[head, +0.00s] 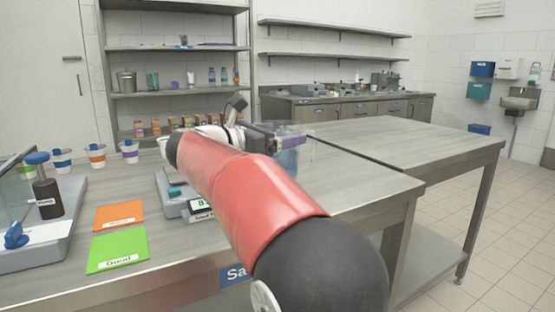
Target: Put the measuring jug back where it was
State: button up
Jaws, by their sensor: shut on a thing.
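My gripper (276,139) is at the far end of my red and white arm, above the right part of the near table. It is shut on a clear measuring jug (304,150). The jug looks roughly upright, with a bluish tint low inside it. My arm and gripper hide its left side. I cannot tell whether its base touches the table.
A scale (200,207) sits left of my arm, partly hidden. An orange card (118,215) and a green card (118,249) lie at the front. Banded cups (97,156) and small boxes (172,124) stand behind. The right table (400,140) is clear.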

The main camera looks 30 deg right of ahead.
aim_at(278, 155)
jog(key=shift+f, duration=2.5)
jog(key=shift+f, duration=0.1)
jog(key=o, duration=1.1)
jog(key=b+v, duration=0.2)
jog(key=v, duration=1)
jog(key=shift+s, duration=0.1)
